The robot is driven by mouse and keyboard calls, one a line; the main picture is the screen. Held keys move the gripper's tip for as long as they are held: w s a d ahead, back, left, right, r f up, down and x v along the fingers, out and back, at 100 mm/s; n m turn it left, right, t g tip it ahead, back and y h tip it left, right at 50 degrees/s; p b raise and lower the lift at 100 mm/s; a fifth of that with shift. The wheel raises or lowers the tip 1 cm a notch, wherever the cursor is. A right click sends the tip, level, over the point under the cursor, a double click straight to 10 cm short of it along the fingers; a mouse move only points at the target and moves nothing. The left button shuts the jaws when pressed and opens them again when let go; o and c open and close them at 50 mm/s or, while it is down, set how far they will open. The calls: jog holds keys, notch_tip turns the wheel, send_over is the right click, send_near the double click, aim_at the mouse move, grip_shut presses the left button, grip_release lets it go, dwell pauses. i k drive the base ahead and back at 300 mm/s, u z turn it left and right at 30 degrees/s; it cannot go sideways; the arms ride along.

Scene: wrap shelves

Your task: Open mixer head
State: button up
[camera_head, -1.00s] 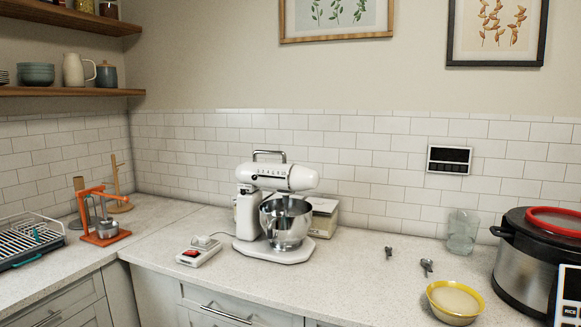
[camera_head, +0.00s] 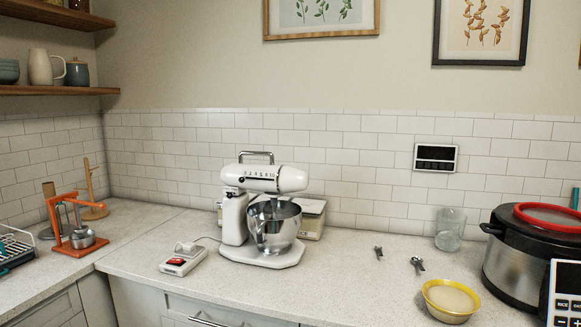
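A white stand mixer (camera_head: 232,218) stands on the speckled counter, a little left of the middle of the head view. Its head (camera_head: 280,179) is down, level over a steel bowl (camera_head: 273,226), and carries a metal handle (camera_head: 256,155) on top. Some of the beater shows at the bowl's mouth. My gripper does not show in this view, so its place and state are not seen.
A small white box with a red switch (camera_head: 183,260) lies left of the mixer; a pale box (camera_head: 311,219) stands behind it. Right are measuring spoons (camera_head: 417,264), a yellow-rimmed bowl (camera_head: 451,301), a glass (camera_head: 450,229) and a large cooker (camera_head: 517,262). Counter front is clear.

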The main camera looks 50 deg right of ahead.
aim_at(282, 179)
jog(key=u, duration=0.7)
jog(key=k, duration=0.1)
jog(key=z, duration=1.95)
jog(key=k, duration=0.9)
jog(key=u, duration=0.15)
jog(key=i, duration=0.8)
jog(key=z, duration=0.05)
